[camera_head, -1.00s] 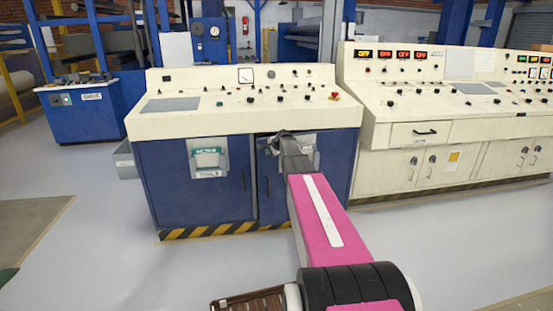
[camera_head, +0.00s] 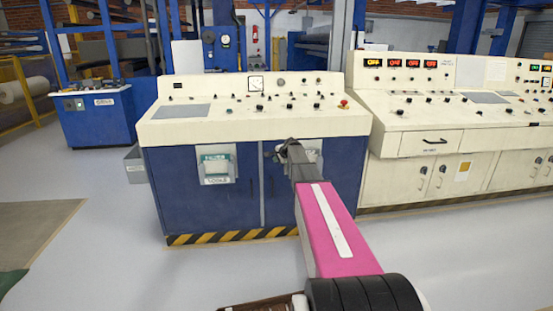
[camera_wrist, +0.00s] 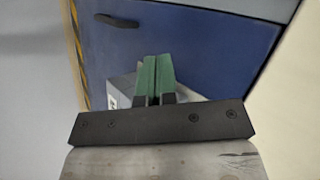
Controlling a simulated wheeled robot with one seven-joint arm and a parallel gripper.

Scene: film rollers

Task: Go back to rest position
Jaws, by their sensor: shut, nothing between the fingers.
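My pink arm (camera_head: 335,235) reaches forward from the bottom of the head view, with my gripper (camera_head: 287,150) at its far end in front of the right door of a blue cabinet (camera_head: 240,190). In the wrist view my gripper (camera_wrist: 154,75) shows two green fingers pressed together, shut and empty. Behind the fingers is a grey and white holder (camera_wrist: 122,88) on the blue door (camera_wrist: 200,40). The gripper hides part of this holder, and I cannot tell whether it touches it.
A cream control desk (camera_head: 255,120) tops the cabinet. A longer cream console (camera_head: 450,145) stands on the right and a small blue cabinet (camera_head: 97,117) at the back left. A grey bin (camera_head: 135,165) hangs on the cabinet's left side. The grey floor (camera_head: 110,220) at the left is clear.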

